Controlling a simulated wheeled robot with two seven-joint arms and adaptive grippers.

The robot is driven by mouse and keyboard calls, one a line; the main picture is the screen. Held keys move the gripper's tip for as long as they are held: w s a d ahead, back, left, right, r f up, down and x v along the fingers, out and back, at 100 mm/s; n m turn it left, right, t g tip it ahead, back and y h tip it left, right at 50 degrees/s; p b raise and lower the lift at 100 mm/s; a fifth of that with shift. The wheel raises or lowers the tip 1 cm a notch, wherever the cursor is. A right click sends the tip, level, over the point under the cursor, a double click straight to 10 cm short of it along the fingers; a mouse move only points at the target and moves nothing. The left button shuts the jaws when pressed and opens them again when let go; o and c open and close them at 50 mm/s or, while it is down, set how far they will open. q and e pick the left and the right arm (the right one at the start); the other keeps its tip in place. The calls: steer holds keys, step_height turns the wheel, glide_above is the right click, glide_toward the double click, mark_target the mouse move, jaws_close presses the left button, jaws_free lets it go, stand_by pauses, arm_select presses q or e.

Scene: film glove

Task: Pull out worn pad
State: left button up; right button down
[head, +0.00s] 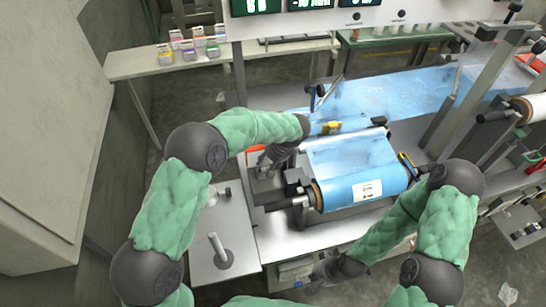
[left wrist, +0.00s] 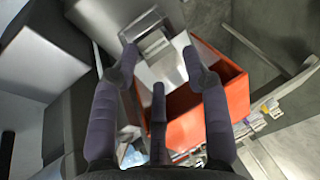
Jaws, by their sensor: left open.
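My left gripper (head: 265,168) points down at the left end of the film machine. In the left wrist view its fingers (left wrist: 158,58) are spread and empty. A grey block with a metal frame (left wrist: 152,46) lies just beyond and between the fingertips, apart from them as far as I can tell. It may be the worn pad or its holder; I cannot tell which. An orange-red open bin (left wrist: 185,128) is close beside the fingers, and a bit of it shows in the head view (head: 255,149). My right gripper (head: 325,268) hangs low at the front, its fingers too small to judge.
A blue film roll (head: 365,188) with a white label sits on the machine right of my left gripper. A blue film sheet (head: 395,95) runs behind. A grey side table (head: 222,250) with upright pegs stands front left. Small boxes (head: 187,45) stand on the back shelf.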

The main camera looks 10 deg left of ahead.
mark_target(266, 163)
arm_select(q)
steer(key=shift+x, duration=1.45)
steer(key=c, duration=0.8)
steer(key=shift+c, duration=0.2)
steer(key=shift+w+r, duration=0.1)
steer(key=shift+r, duration=0.45)
steer(key=shift+r+p, duration=0.8)
steer(key=shift+r, duration=1.55)
steer(key=shift+r+p, duration=0.55)
steer(key=shift+r, duration=0.9)
